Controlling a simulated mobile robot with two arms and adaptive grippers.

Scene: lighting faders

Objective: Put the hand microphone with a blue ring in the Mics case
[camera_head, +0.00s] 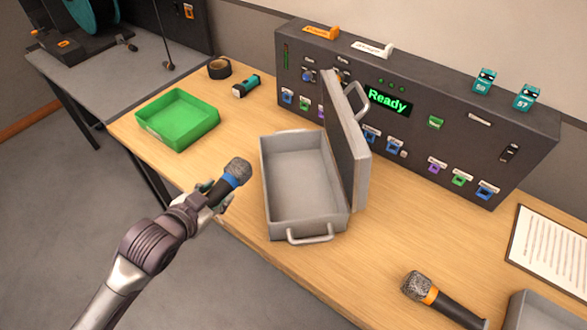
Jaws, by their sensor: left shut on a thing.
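The hand microphone with a blue ring (234,174) has a grey mesh head and a black body. My left gripper (213,195) is shut on its body and holds it tilted, head up to the right, at the table's front edge left of the case. A grey case (267,190) stands open on the table, its lid (345,135) raised on the right side. Its inside looks empty. No label reading Mics shows on it from here. My right gripper is not in view.
A second microphone with an orange ring (433,297) lies at the front right beside another grey container (535,312). A green tray (178,118), a flashlight (246,86) and a tape roll (219,68) are at the left. A dark control panel (420,115) reading Ready stands behind.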

